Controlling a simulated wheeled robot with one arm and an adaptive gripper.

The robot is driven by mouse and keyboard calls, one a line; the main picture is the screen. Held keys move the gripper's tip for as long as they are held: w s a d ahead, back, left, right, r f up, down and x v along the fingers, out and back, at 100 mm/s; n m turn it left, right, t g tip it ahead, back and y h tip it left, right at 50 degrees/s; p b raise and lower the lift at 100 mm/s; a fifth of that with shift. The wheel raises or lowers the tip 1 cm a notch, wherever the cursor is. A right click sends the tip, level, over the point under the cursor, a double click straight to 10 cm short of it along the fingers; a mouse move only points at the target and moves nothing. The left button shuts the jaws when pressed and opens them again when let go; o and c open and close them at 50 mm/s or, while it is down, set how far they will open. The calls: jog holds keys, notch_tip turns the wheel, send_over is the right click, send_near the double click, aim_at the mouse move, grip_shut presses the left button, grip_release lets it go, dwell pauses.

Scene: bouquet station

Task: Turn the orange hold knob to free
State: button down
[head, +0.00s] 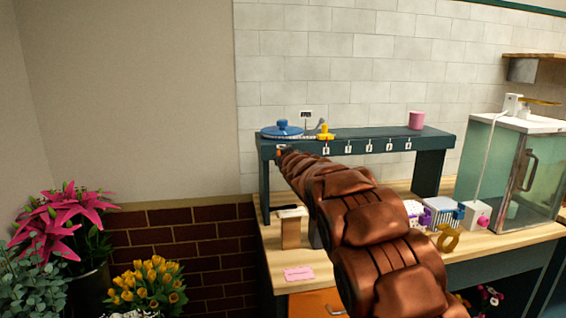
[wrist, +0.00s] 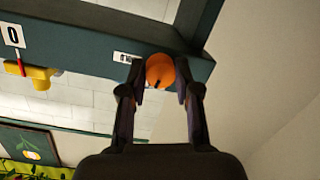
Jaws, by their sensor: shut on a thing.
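The orange hold knob (wrist: 160,71) is on the dark green shelf beam (wrist: 90,52), near the beam's end, in the wrist view. A dark mark shows on its lower face. My gripper (wrist: 161,80) has one finger on each side of the knob and is shut on it. A small white label (wrist: 127,58) sits beside the knob; its text is too small to read. In the head view the knob shows as a small orange spot (head: 281,152) at the front left of the shelf (head: 390,135), mostly hidden by my arm.
A blue round lid-like thing (head: 282,130) and a yellow piece (head: 324,132) are on the shelf's left; a pink cup (head: 416,120) stands at right. Numbered tags line the shelf front. A glass tank (head: 500,180) stands right. Flowers (head: 68,207) are at left.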

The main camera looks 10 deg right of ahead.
jog(key=shift+n+b, duration=0.35)
jog(key=shift+n, duration=0.35)
jog(key=c, duration=0.8)
grip_release()
jog(key=shift+s+r, duration=0.3)
jog(key=shift+s, duration=1.65)
jog(key=shift+s+r, duration=0.25)
jog(key=shift+s, duration=1.75)
jog(key=shift+s+r, duration=0.3)
jog(key=shift+s, duration=1.65)
